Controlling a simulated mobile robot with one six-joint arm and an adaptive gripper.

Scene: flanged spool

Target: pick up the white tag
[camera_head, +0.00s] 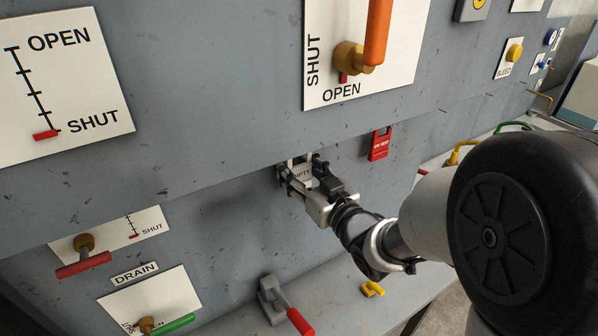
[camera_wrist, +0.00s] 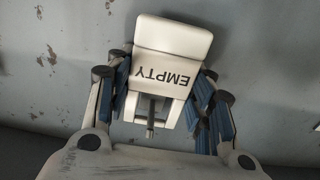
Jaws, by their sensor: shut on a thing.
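The white tag (camera_wrist: 168,68) is marked EMPTY, which reads upside down in the wrist view. It stands between the two blue-padded fingers of my gripper (camera_wrist: 160,108), which is shut on it from both sides. A metal pin shows below the lettering. In the head view the white tag (camera_head: 301,172) is small and partly hidden by my gripper (camera_head: 305,178), close to the grey panel. I cannot tell whether the tag still touches the panel.
A red tag (camera_head: 379,144) hangs on the panel just right of my gripper. An orange lever (camera_head: 378,30) is above. A red-handled lever (camera_head: 287,305) and a yellow piece (camera_head: 373,288) are on the ledge below. A DRAIN label (camera_head: 134,273) is at lower left.

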